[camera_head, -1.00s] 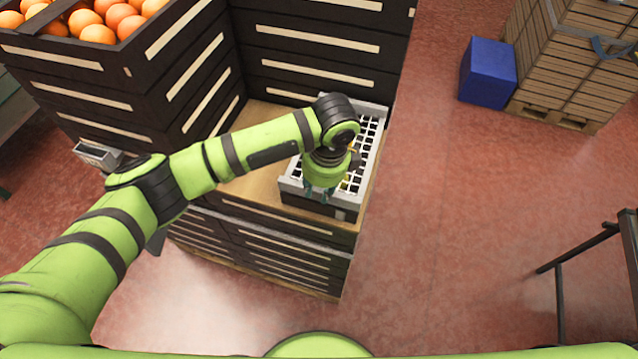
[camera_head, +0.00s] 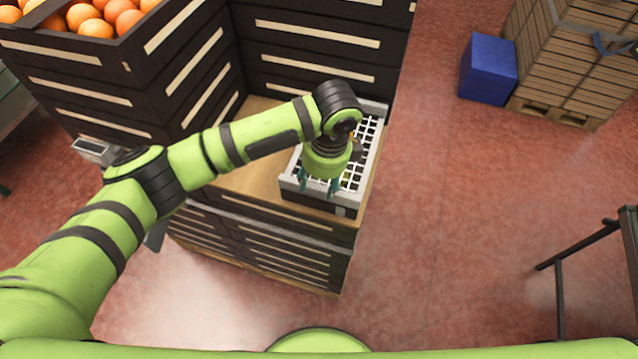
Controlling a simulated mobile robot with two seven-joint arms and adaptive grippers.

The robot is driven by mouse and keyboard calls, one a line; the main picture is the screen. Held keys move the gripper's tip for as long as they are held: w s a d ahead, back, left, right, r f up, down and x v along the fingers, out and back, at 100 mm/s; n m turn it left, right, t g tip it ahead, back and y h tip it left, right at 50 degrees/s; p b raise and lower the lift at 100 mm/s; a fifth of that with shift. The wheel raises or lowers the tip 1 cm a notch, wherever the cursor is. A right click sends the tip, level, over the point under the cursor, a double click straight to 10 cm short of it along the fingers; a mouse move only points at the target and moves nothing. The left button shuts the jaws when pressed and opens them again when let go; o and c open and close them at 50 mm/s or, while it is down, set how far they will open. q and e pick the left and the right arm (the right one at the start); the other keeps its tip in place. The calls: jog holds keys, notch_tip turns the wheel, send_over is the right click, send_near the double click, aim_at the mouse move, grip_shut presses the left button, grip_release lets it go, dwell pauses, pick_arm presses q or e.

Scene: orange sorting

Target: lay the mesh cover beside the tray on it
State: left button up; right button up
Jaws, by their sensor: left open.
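The mesh cover (camera_head: 369,139), a pale grid with square holes, lies on top of the dark tray (camera_head: 318,204). The tray stands on a wooden board on a low stack of dark crates. My left gripper (camera_head: 318,186) is open above the front part of the cover, pointing down, with its fingers apart. My wrist and forearm hide the middle and back left of the cover. I cannot tell whether the fingertips touch the mesh. My right gripper is not in view.
Tall dark crates (camera_head: 312,45) rise close behind the tray, and oranges (camera_head: 95,18) fill a crate at the upper left. A blue box (camera_head: 487,70) and a wooden pallet stack (camera_head: 570,60) stand at the upper right.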

pick_arm(q)
notch_tip(320, 180, up, 11)
jog(key=d+b, duration=0.1)
jog(key=shift+s+f+b, duration=0.15)
jog(key=shift+s+b, duration=0.15)
jog(key=shift+s, duration=0.1)
jog(key=shift+d, duration=0.1)
